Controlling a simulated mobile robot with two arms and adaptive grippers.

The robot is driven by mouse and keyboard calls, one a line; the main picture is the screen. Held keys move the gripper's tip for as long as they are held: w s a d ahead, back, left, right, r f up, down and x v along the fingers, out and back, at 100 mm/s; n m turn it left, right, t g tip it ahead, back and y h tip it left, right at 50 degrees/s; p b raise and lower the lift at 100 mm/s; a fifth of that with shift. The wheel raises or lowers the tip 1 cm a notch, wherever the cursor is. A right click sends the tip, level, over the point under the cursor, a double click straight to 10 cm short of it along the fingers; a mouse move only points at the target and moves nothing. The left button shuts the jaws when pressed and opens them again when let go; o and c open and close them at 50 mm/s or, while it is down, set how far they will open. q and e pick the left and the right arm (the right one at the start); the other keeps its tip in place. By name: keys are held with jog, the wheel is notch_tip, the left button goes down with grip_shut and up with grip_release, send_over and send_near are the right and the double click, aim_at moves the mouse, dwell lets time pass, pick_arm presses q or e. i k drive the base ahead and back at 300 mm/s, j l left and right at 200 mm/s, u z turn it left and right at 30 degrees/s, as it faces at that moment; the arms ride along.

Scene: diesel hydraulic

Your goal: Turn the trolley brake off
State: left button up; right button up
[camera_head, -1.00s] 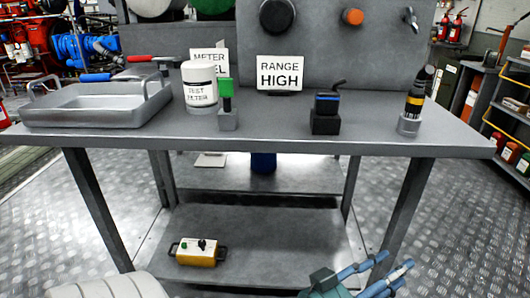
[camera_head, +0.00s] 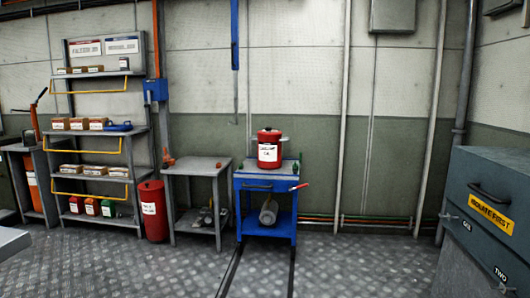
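A blue trolley (camera_head: 266,226) stands against the far wall, a little right of centre. A red lever (camera_head: 299,186) sticks out at the right end of its upper frame; it is too small to tell its brake setting. A red canister (camera_head: 269,149) with a white label stands on the trolley's grey top. A rounded grey part (camera_head: 268,212) sits on its lower shelf. Neither of my grippers is in view.
A grey side table (camera_head: 197,168) stands just left of the trolley, with a red cylinder (camera_head: 153,210) beside it. Shelving (camera_head: 95,134) is further left. A grey-green cabinet (camera_head: 490,210) fills the right edge. Dark floor rails lead to the trolley across open chequer-plate floor.

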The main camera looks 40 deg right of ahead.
aim_at(290, 188)
jog(key=z, duration=1.45)
